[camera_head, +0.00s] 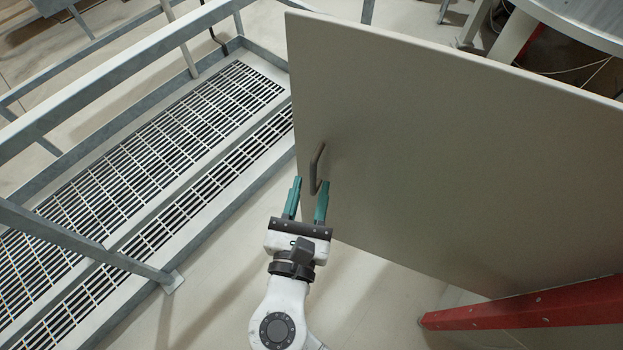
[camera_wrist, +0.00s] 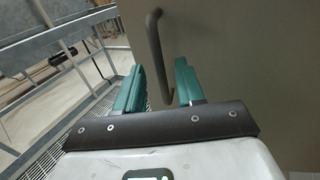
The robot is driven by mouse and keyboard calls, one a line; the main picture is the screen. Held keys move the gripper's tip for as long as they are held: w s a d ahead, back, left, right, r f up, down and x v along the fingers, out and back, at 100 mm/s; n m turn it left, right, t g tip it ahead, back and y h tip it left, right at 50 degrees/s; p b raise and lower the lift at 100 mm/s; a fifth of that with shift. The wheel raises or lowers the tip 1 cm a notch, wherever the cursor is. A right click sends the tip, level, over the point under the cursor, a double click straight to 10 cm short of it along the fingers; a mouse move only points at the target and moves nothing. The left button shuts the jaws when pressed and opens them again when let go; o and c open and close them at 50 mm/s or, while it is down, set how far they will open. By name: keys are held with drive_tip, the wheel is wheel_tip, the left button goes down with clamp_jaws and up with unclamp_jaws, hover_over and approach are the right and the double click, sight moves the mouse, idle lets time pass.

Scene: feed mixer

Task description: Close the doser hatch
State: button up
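The doser hatch (camera_head: 450,150) is a large flat grey-beige panel that fills the right half of the head view. A dark bar handle (camera_head: 317,168) stands out from it near its left edge. My gripper (camera_head: 307,188) is open, with its teal fingers pointing at the handle's lower end. In the wrist view the handle (camera_wrist: 156,48) rises beyond and between the two fingers of my gripper (camera_wrist: 161,82). Whether the handle's lower end lies between the fingertips or just past them I cannot tell. The hatch (camera_wrist: 235,60) also shows behind the right finger.
A grated metal walkway (camera_head: 150,190) with grey railings (camera_head: 110,75) runs along the left. A red beam (camera_head: 525,303) lies under the hatch at lower right. A round metal vessel (camera_head: 585,22) stands behind at upper right. Pale floor (camera_head: 365,300) is clear below the hatch.

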drive_tip(key=shift+w+d, duration=0.15)
drive_tip(key=shift+w, duration=0.75)
clamp_jaws()
